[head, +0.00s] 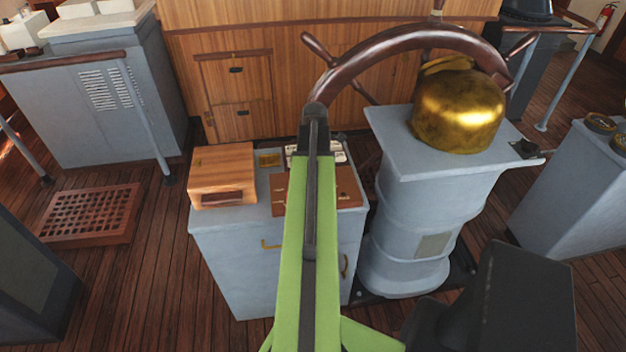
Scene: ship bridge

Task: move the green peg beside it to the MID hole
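No green peg can be made out in the head view. A flat brown board (349,187) lies on the grey cabinet top, partly hidden behind my green arm. Small dark marks show on the board, but I cannot read them or tell which is the MID hole. My arm rises through the middle of the picture and ends in a dark part above the cabinet. No gripper fingers can be seen, so I cannot see whether anything is held.
A wooden box (222,174) stands on the left of the grey cabinet (238,246). A pale labelled item (338,153) lies behind the board. Right of it, a grey pedestal (415,240) bears a brass dome (458,110); a ship's wheel (375,52) stands behind. Floor at left has a grating (92,213).

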